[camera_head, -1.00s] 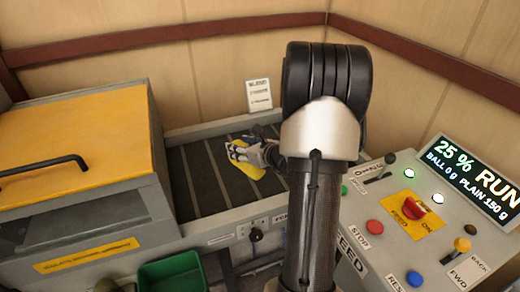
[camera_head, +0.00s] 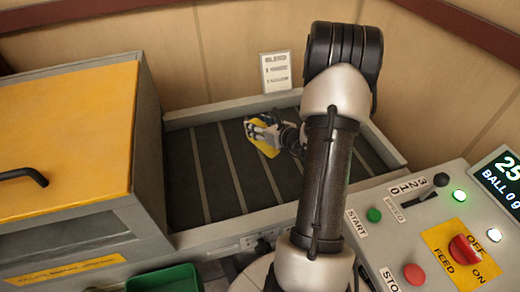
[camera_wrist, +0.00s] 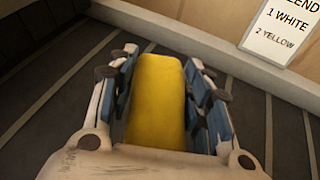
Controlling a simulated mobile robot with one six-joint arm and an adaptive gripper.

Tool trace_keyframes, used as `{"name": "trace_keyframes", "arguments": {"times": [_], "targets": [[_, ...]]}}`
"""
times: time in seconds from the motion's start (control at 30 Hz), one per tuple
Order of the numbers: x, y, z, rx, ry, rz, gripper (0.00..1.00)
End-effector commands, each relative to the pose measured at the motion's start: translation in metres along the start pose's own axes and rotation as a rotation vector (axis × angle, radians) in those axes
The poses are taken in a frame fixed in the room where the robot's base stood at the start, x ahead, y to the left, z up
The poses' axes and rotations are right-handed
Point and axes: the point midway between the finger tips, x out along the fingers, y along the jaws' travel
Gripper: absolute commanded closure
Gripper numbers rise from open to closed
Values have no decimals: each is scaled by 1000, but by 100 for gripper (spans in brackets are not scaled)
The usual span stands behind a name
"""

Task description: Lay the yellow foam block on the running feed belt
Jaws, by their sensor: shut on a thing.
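The yellow foam block (camera_wrist: 156,100) lies between the two blue-padded fingers of my gripper (camera_wrist: 160,85) in the wrist view. The fingers are shut on its sides. In the head view my gripper (camera_head: 262,132) holds the block (camera_head: 268,149) over the dark feed belt (camera_head: 235,180) with pale cross strips. I cannot tell whether the block touches the belt or hangs just above it. Part of the block is hidden by the gripper.
A yellow-lidded machine (camera_head: 65,140) stands left of the belt. A control panel (camera_head: 440,230) with buttons and a FEED switch is at the right. A blend sign (camera_head: 276,72) stands behind the belt. A green bin (camera_head: 163,280) is in front. Much of the belt is bare.

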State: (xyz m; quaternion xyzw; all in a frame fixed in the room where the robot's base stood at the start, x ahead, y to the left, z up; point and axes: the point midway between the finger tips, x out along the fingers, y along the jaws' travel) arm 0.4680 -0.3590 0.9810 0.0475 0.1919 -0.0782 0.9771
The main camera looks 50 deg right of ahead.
Motion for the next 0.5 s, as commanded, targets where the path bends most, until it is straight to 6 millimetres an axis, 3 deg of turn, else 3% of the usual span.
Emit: {"name": "trace_keyframes", "arguments": {"times": [0.03, 0.13, 0.5], "targets": [[7, -1, -18, 4, 2, 1, 79], [15, -2, -36, 2, 1, 1, 79], [28, -4, -67, 1, 1, 1, 79]]}}
